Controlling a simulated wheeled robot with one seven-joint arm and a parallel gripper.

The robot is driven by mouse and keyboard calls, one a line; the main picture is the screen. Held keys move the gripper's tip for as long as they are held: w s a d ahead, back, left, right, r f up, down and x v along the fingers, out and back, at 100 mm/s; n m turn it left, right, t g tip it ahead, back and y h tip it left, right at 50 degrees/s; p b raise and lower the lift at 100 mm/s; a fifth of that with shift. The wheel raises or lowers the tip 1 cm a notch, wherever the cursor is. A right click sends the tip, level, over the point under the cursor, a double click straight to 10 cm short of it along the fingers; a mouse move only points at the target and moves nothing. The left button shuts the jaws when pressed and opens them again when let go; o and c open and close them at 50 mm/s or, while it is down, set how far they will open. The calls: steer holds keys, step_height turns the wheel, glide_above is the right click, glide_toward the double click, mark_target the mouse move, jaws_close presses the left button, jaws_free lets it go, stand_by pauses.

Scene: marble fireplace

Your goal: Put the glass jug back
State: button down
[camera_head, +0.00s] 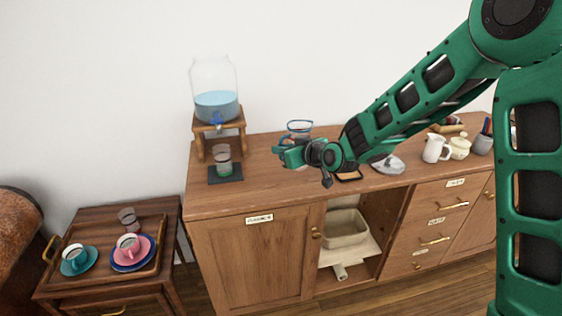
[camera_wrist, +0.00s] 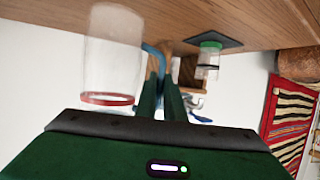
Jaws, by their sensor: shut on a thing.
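In the wrist view, turned upside down, the jug (camera_wrist: 112,55) is a clear cylinder with a reddish ring at the picture's lower end. My gripper (camera_wrist: 160,95) is shut on the jug's blue handle (camera_wrist: 154,52), with the jug body beside the fingers. I cannot tell whether its base touches the wood.
On the wooden sideboard (camera_head: 262,170), a water dispenser (camera_head: 214,85) on a wooden stand has a tumbler (camera_head: 222,155) on a dark mat (camera_head: 225,176) before it. A white pitcher (camera_head: 434,148) and other pots stand right. An open cupboard bay holds a bin (camera_head: 345,230). A tray table (camera_head: 85,275) holds cups.

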steer(key=shift+f, duration=1.9)
steer(key=shift+f, duration=0.1)
steer(key=c, duration=1.9)
jaws_free()
steer(key=shift+o, duration=0.2)
steer(key=shift+s+d, duration=0.1)
steer(key=shift+s, duration=0.05)
steer(key=v, duration=1.1)
steer(key=shift+s+d+r, duration=0.2)
steer(key=shift+d, duration=0.1)
